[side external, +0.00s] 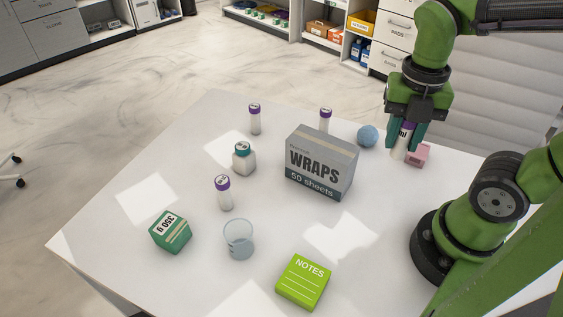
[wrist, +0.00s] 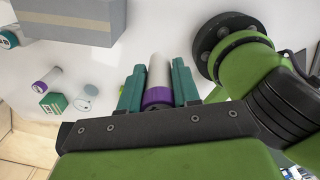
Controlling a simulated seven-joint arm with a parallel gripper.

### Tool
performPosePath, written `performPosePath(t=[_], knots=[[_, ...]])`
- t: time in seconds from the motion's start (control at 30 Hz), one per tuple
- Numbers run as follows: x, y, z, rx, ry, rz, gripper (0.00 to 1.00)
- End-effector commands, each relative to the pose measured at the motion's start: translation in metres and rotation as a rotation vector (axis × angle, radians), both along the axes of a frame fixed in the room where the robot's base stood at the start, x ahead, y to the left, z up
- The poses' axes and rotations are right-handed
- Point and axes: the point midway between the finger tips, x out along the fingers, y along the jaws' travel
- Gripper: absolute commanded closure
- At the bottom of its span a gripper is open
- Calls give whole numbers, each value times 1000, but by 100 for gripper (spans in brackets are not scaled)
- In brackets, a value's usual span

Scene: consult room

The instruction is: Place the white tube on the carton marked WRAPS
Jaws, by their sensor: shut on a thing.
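My gripper (side external: 404,136) is at the right of the table, shut on a white tube (side external: 399,152) with a purple cap. In the wrist view the tube (wrist: 159,70) sits between the teal fingers of my gripper (wrist: 157,88), cap toward the palm. The grey carton marked WRAPS (side external: 320,163) stands upright to the left of my gripper, apart from it. Its top looks bare. The carton (wrist: 70,18) also shows at the upper left of the wrist view. The tube's height above the table is hard to tell.
Other purple-capped tubes stand at the back (side external: 255,120), behind the carton (side external: 325,120) and at left (side external: 223,195). A blue ball (side external: 367,136) and pink block (side external: 421,153) are near my gripper. A teal-capped bottle (side external: 243,160), green box (side external: 170,232), cup (side external: 239,242) and NOTES pad (side external: 303,282) stand elsewhere.

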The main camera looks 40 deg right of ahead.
Motion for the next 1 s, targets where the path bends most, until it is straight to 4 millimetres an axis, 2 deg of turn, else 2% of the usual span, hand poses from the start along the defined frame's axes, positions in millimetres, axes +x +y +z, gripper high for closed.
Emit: performPosePath(t=[0.17, 0.5, 0.6, 0.83, 1.0], knots=[[33, 5, -4, 0, 6, -2, 97], [117, 16, -12, 0, 4, 0, 97], [134, 18, -13, 1, 2, 1, 97], [154, 21, -15, 0, 1, 2, 97], [154, 21, -41, -1, 3, 2, 97]])
